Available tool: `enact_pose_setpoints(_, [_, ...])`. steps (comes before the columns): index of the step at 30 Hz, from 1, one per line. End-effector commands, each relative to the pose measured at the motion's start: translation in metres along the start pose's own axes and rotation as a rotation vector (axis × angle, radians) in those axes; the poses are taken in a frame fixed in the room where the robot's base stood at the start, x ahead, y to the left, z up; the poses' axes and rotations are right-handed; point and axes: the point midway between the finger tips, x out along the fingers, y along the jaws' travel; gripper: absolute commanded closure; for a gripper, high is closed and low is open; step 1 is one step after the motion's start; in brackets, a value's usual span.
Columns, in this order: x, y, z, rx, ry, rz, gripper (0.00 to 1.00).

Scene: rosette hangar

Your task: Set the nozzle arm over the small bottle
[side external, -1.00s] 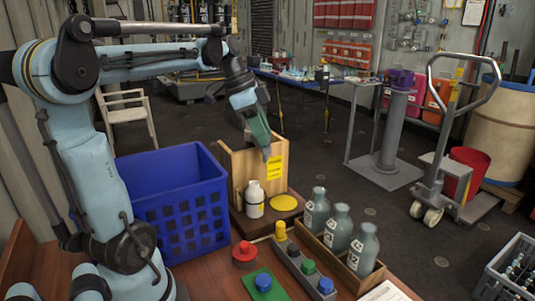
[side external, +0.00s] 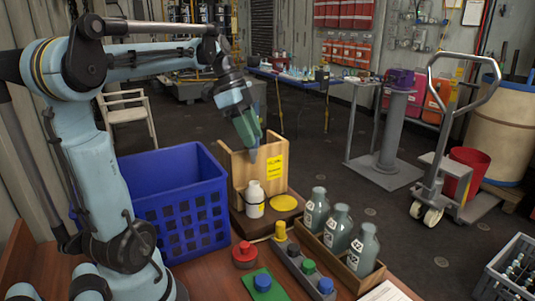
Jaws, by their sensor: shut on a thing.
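A small white bottle (side external: 254,199) stands upright on the wooden base of a dispensing stand (side external: 270,170). A yellow disc (side external: 284,203) lies on the base to its right. My gripper (side external: 252,156) points down at the stand's top, above the bottle and apart from it. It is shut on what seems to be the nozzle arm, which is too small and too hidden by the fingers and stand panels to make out. I cannot tell whether the nozzle is exactly over the bottle's mouth.
A blue crate (side external: 176,208) stands close on the left. Several grey bottles stand in a wooden tray (side external: 354,284) on the right. In front are a red knob (side external: 244,254), a yellow-topped peg (side external: 280,230) and a green mat with a blue cap (side external: 263,283).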

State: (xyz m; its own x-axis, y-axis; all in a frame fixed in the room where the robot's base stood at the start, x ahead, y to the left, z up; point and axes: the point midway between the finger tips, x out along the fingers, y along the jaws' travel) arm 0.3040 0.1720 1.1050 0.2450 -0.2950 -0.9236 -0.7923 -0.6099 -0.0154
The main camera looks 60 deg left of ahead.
Motion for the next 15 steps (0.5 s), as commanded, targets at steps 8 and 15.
enact_pose_setpoints(8, [0.0, -0.0004, 0.0005, 0.0, -0.002, -0.002, 0.44])
enact_pose_setpoints(15, [-0.0003, -0.0003, 0.0002, 0.0, -0.001, -0.001, 0.44])
